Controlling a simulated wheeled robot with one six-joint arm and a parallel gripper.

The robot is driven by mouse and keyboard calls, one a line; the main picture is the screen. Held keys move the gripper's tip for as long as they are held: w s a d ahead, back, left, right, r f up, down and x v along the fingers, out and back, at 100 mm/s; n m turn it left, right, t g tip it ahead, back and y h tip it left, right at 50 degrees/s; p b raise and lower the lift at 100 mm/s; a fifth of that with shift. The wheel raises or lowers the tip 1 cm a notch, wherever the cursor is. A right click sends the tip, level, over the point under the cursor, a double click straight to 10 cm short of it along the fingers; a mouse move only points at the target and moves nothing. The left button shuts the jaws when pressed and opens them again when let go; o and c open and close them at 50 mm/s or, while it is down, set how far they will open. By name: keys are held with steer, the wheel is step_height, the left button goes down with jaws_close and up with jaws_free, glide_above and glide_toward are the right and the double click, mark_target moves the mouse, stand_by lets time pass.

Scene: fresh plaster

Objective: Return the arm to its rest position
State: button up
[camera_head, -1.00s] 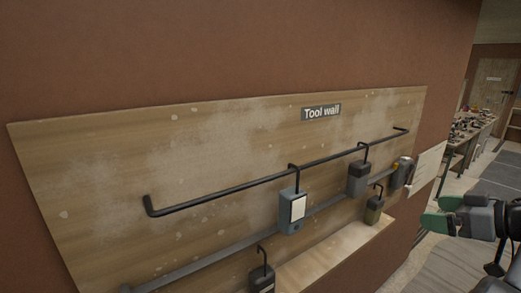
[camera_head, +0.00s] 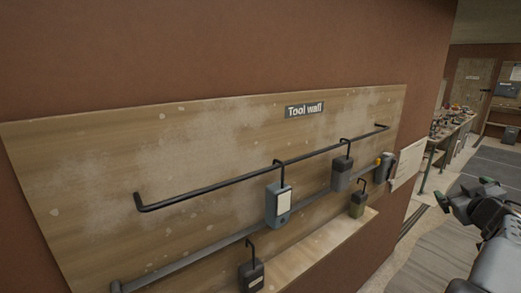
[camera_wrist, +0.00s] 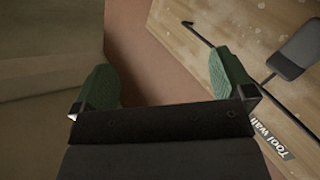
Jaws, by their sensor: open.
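My gripper (camera_wrist: 165,88) shows in the wrist view with its two green fingers spread apart and nothing between them. In the head view my arm is at the right edge, with the gripper (camera_head: 490,186) partly seen, off the wall and to the right of the tool board. The wooden tool board (camera_head: 90,170) with a "Tool wall" sign (camera_head: 304,110) is on the brown wall. It also shows tilted at the right of the wrist view (camera_wrist: 225,30). No tool touches my gripper.
Several tools hang on hooks from the dark rails (camera_head: 230,183), among them a blue-grey one with a white face (camera_head: 279,205). A cluttered workbench (camera_head: 452,130) stands at the back right. Grey floor mats (camera_head: 495,165) lie on open floor at right.

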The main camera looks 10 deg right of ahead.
steer(key=s+a+f+m+g+y, duration=0.1)
steer(key=s+a+f+m+g, duration=0.15)
steer(key=a+f+g, duration=0.4)
steer(key=s+a+f+m+g, duration=0.1)
steer(key=a+f+m+g, duration=0.2)
steer(key=a+f, duration=0.55)
steer(key=s+a+f+n+y, duration=0.1)
steer(key=a+n+y, duration=0.1)
steer(key=a, duration=1)
steer(key=s+a+f+n+y, duration=0.2)
steer(key=a+y, duration=0.3)
steer(key=a, duration=0.7)
steer(key=shift+s+a+f+n+g, duration=0.15)
steer(key=shift+a+f+n+g, duration=0.2)
steer(key=shift+n, duration=0.3)
steer(key=shift+r, duration=0.15)
